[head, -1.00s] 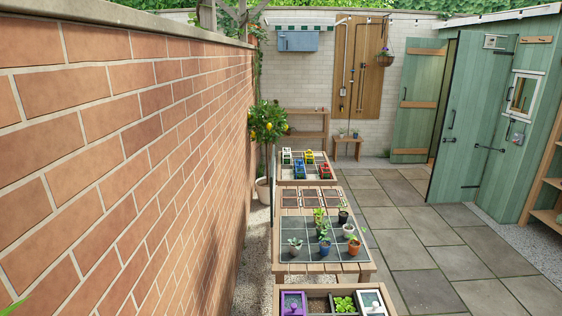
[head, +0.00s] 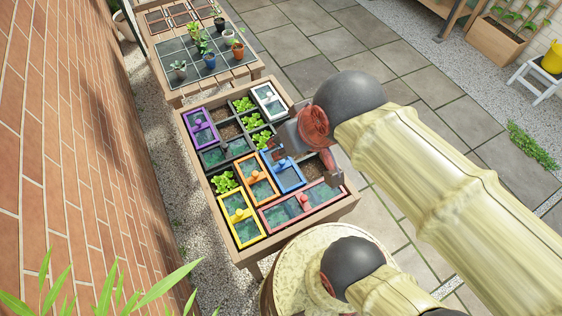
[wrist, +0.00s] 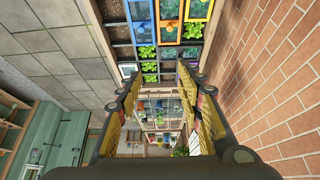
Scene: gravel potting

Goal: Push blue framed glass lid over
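The blue framed glass lid (head: 291,179) lies in the planter box, right of the orange framed lid (head: 255,178) and behind the red framed lids (head: 303,204). It has a small knob, and it also appears at the top of the wrist view (wrist: 141,12). My gripper (wrist: 158,80) reaches over the right side of the box; its fingers are spread with nothing visible between them. In the head view its reddish parts cover ground just behind and right of the blue lid. Whether it touches the lid is not clear.
The wooden planter box (head: 184,122) also holds yellow (head: 239,216), purple (head: 200,128) and white (head: 268,99) framed lids, a dark framed lid, leafy plants and soil. A table of potted plants (head: 166,80) stands behind it. A brick wall (head: 70,150) runs along the left.

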